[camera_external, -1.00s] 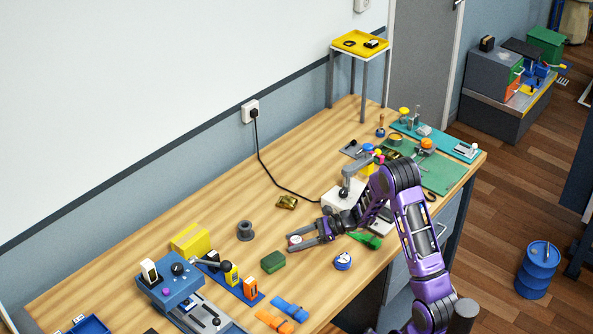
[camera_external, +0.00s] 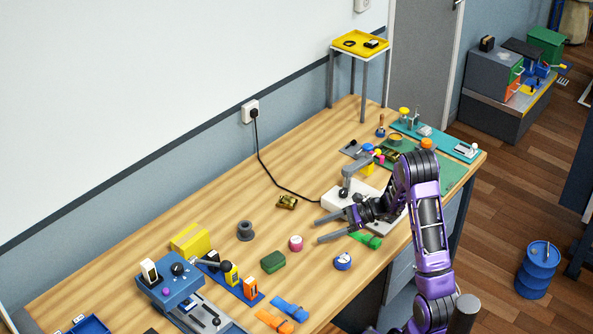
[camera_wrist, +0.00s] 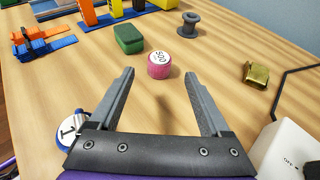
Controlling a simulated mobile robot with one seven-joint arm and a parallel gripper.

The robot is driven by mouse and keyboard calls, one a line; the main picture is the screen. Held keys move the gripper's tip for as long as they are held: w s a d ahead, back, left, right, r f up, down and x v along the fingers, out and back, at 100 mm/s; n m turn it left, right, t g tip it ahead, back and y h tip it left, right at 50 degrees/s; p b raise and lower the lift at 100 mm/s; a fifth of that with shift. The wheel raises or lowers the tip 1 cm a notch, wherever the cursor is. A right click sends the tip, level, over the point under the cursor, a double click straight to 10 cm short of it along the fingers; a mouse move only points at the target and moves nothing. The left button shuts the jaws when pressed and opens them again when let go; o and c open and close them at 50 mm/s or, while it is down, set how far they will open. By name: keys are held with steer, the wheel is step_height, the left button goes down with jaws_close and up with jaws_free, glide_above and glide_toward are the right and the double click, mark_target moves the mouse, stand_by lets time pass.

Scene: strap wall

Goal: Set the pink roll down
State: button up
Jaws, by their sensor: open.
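The pink roll (camera_external: 296,243) stands upright on the wooden bench top, with a white label on its top face. In the wrist view the pink roll (camera_wrist: 159,65) sits beyond my fingertips, centred between them and apart from both. My gripper (camera_external: 317,231) is open and empty, just to the right of the roll in the external view. Its two fingers (camera_wrist: 158,72) show wide apart in the wrist view.
A green block (camera_external: 273,262) and a grey spool (camera_external: 245,231) stand left of the roll. A blue-and-white roll (camera_external: 342,262) and a green object (camera_external: 366,240) lie on the near right. A brass piece (camera_external: 287,202) lies behind. A white machine (camera_external: 345,197) stands beside my gripper.

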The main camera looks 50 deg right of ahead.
steer(key=shift+v, duration=1.2)
